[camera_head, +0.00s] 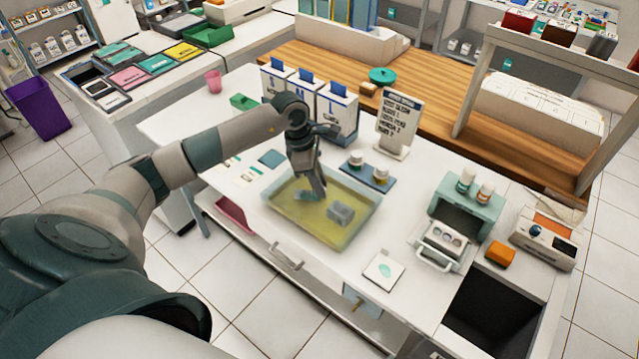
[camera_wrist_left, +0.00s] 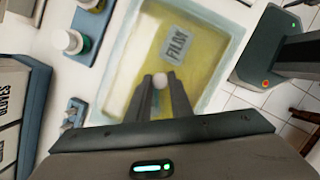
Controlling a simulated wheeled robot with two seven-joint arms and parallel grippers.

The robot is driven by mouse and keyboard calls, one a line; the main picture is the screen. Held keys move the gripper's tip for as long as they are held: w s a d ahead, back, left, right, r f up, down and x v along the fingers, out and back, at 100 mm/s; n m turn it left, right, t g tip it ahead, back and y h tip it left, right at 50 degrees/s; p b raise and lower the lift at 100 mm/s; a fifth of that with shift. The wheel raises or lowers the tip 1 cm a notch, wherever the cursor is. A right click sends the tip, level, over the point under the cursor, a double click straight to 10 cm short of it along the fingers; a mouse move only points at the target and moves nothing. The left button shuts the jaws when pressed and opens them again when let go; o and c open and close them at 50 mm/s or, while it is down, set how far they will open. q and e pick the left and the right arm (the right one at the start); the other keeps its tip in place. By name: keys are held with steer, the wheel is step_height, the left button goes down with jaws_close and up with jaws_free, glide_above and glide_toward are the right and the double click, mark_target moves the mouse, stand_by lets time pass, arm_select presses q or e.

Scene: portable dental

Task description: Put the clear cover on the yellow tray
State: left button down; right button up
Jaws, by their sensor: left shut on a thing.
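The yellow tray (camera_head: 300,232) stands near the front edge of the white counter, with a grey box marked FILM (camera_wrist_left: 181,44) inside it. The clear cover (camera_head: 358,231) is a pale, see-through sheet with a bluish rim, and it lies over the tray in the head view. Its rim also shows in the left wrist view (camera_wrist_left: 118,48). My left gripper (camera_head: 318,197) points down over the tray and is shut on the cover's small round knob (camera_wrist_left: 160,81). I cannot tell whether the cover touches the tray rim or hangs above it. My right gripper is not in view.
Two small jars on a blue mat (camera_head: 357,181) stand just behind the tray. Glove boxes (camera_head: 335,112) and a sign (camera_head: 397,124) stand farther back. A white card (camera_head: 383,271) lies to the right, near a teal device (camera_head: 462,215). Counter between them is clear.

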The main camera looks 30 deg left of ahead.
mark_target(308, 194)
arm_select(q)
steer(key=c, duration=1.6)
jaws_free()
steer(key=shift+r+p, duration=0.35)
steer(key=shift+p, duration=0.1)
steer(key=shift+r, duration=0.2)
steer(key=b+v, duration=0.4)
steer(key=v, duration=0.7)
steer(key=shift+r+b, duration=0.3)
steer(key=shift+b, duration=0.05)
